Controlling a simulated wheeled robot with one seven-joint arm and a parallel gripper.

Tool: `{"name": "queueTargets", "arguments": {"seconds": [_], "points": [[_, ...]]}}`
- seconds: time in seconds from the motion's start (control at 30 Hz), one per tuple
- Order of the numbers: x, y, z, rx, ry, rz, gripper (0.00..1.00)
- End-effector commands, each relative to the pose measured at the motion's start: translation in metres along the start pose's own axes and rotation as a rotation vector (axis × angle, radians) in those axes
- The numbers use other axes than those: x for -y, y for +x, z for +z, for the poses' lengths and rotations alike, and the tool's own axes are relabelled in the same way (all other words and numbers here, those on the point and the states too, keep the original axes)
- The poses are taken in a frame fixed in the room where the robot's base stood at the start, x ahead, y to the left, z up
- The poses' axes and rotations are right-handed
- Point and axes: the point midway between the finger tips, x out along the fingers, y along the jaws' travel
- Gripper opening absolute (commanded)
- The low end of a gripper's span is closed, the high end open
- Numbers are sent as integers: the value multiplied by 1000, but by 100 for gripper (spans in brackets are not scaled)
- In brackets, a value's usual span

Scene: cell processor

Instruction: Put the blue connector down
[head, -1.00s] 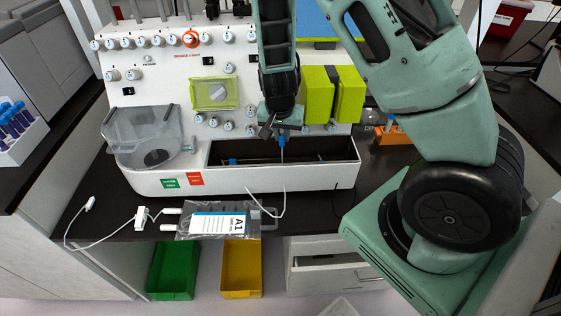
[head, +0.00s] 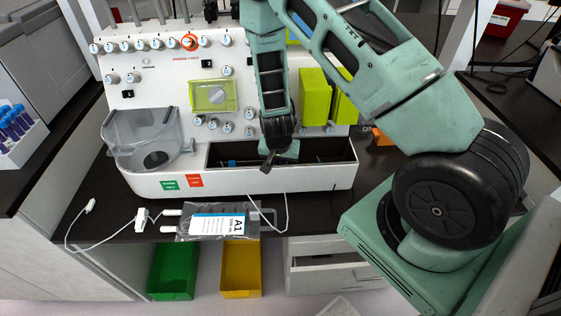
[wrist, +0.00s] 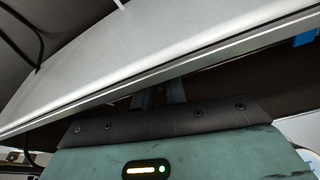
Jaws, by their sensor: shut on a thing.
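The blue connector is not clearly visible in either current view; the gripper and the trough wall hide the spot between the fingertips. In the wrist view my fingers (wrist: 160,96) show only in part, behind a pale slanted edge, and they are close together. A thin white tube (head: 286,215) loops from the bag labelled A1 (head: 218,224) up towards the trough's front, below my gripper.
The white machine (head: 160,75) stands behind, with knobs, yellow-green blocks (head: 314,97) and a clear bowl (head: 150,140). A small blue piece (head: 232,162) shows inside the trough. White clamps (head: 141,217) lie left of the bag. Green (head: 172,270) and yellow (head: 240,268) bins sit below.

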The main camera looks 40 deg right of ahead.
Motion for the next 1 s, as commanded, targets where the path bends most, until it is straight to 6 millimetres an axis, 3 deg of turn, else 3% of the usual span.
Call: {"name": "queueTargets", "arguments": {"seconds": [0.17, 0.2, 0.27, 0.67, 0.83, 1.0], "points": [[0, 4, 1, 0, 0, 0, 0], [0, 3, 1, 0, 0, 0, 22], [0, 3, 1, 0, 0, 0, 35], [0, -4, 0, -1, -1, -1, 35], [1, -26, 0, -3, -3, -3, 35], [2, -60, 0, -4, -4, -3, 35]]}}
